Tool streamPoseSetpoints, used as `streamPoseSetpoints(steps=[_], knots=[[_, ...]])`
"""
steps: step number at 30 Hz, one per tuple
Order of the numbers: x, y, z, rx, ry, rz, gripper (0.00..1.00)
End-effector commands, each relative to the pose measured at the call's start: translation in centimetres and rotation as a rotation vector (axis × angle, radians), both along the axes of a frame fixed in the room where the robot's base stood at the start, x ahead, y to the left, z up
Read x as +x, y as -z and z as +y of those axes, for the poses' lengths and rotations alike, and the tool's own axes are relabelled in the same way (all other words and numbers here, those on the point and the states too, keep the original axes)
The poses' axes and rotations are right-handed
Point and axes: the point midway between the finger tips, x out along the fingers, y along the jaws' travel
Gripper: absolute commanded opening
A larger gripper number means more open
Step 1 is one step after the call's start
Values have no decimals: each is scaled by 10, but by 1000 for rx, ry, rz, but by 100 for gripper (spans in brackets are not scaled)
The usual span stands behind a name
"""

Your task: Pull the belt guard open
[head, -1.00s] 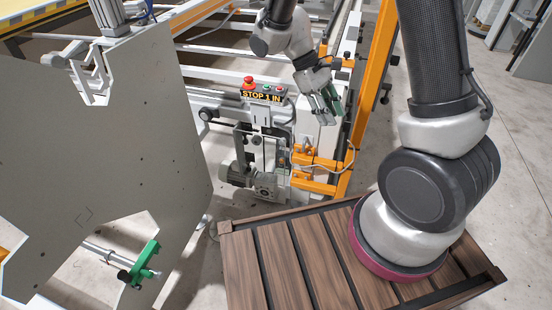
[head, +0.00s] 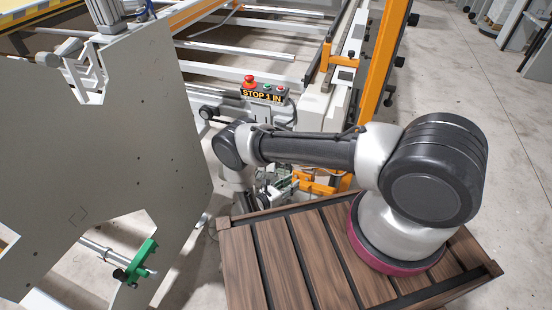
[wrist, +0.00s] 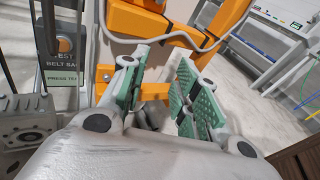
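I cannot tell for certain which part is the belt guard. In the wrist view an orange bracket (wrist: 154,91) juts out between my fingers from an orange upright, beside a pale grey machine panel. My gripper (wrist: 160,78) has green ribbed pads, spread apart, one on each side of this bracket. I see no clear contact with it. In the head view my gripper (head: 278,188) is low by the machine's end, partly hidden under my arm. Orange parts (head: 322,182) show just right of it there.
A dark sign (wrist: 62,60) reading partly "BELT SA" is at the wrist view's left. The control box (head: 263,93) with a red button stands behind my arm. A large grey plate (head: 110,150) fills the left. A slatted wooden platform (head: 290,265) lies below; open floor is at right.

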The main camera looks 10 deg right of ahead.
Motion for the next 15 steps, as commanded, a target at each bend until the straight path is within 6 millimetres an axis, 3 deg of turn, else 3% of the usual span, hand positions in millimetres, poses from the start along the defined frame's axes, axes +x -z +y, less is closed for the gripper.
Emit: streamPoseSetpoints(steps=[1,3,7,10,15], knots=[[14,9,13,-6,-76,-23,31],[43,1,41,3,-164,-77,31],[71,-12,72,-1,-271,-139,31],[78,-19,78,-18,-313,-160,31],[93,-22,62,-24,-307,-168,31]])
